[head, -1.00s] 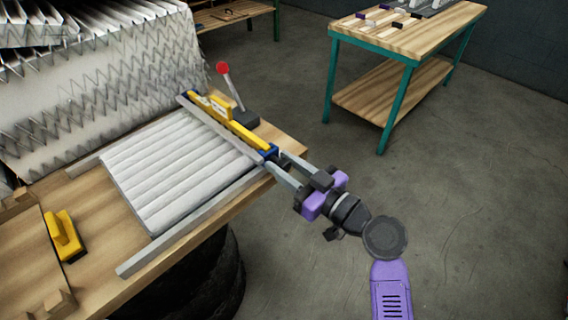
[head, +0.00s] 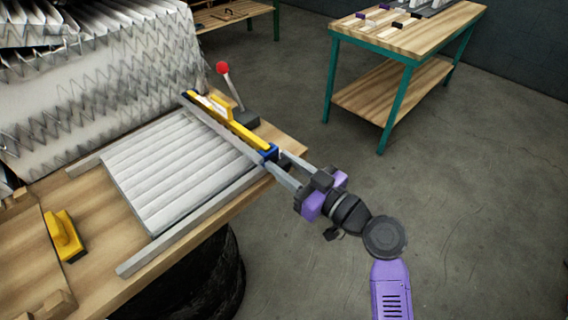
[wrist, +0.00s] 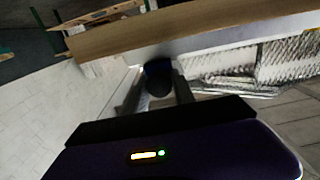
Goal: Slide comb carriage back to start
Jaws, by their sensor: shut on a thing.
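The comb carriage, a yellow bar (head: 232,122) on a grey crosspiece with a blue end (head: 270,153), lies across the far right end of the pleated white filter panel (head: 178,172). My gripper (head: 282,168) reaches in from the right and is shut on the blue end of the carriage. In the wrist view a dark rounded knob (wrist: 158,82) sits between the two fingers. The exact finger contact is dark there.
A red-knobbed lever (head: 223,69) stands just behind the carriage. A yellow-handled tool (head: 65,236) lies at the left of the wooden table (head: 100,257). A large stack of pleated sheets (head: 110,75) fills the back left. A teal-legged bench (head: 410,35) stands apart at the back right.

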